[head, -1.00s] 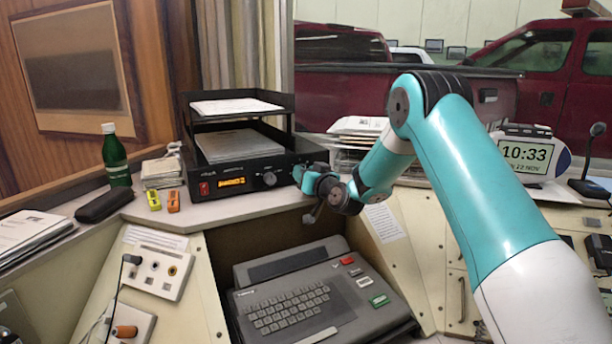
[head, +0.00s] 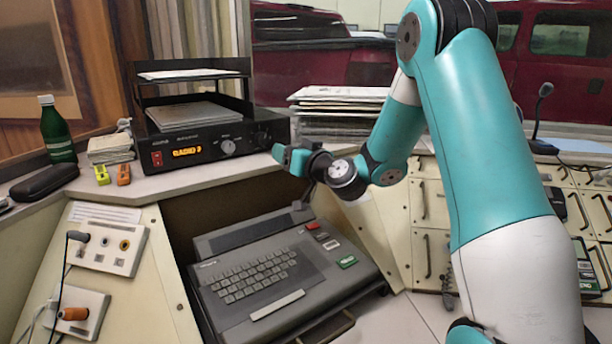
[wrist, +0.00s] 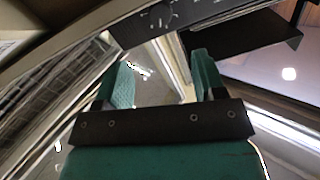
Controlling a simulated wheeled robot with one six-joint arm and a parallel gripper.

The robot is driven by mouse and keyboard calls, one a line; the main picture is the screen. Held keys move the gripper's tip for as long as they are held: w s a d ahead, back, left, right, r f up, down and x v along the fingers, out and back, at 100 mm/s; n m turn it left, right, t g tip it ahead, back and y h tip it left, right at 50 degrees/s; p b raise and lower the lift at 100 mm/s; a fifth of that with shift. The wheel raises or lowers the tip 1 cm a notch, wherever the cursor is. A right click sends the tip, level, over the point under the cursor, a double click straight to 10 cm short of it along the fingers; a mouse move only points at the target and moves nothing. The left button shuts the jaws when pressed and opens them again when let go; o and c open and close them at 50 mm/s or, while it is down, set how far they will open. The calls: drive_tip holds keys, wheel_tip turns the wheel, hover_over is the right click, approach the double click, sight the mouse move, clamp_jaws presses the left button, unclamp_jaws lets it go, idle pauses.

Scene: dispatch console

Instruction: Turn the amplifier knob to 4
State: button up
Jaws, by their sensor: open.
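The amplifier (head: 262,133) is a black box on the counter, with a red switch, an orange lit display and a round silver-grey knob (head: 228,147) on its front. My gripper (head: 277,153) is just right of the amplifier's front in the head view, apart from the knob. In the wrist view my gripper (wrist: 162,80) is open, with two teal fingers spread and nothing between them. A round dial with marks, which looks like the knob (wrist: 160,17), shows at the top edge, beyond the fingertips. The knob's setting is too small to read.
A black paper tray rack (head: 190,72) stands on the amplifier. Yellow and orange small items (head: 123,174), a green bottle (head: 57,135) and a black case (head: 45,183) are to the left. A grey keyboard terminal (head: 270,275) is below. Stacked papers (head: 338,95) stand behind my arm.

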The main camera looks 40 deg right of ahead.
drive_tip(key=s+b, duration=0.2)
drive_tip(key=s, duration=0.3)
drive_tip(key=shift+s+d, duration=0.15)
drive_tip(key=shift+s, duration=0.25)
drive_tip(key=n+p, duration=0.5)
drive_tip(key=p, duration=1.5)
approach(264, 140)
drive_tip(key=w, duration=0.7)
drive_tip(key=shift+a+r, duration=0.2)
drive_tip(key=shift+r, duration=0.15)
drive_tip(key=shift+w+f+p, duration=0.2)
drive_tip(key=shift+w+p, duration=0.2)
drive_tip(key=shift+w, duration=0.35)
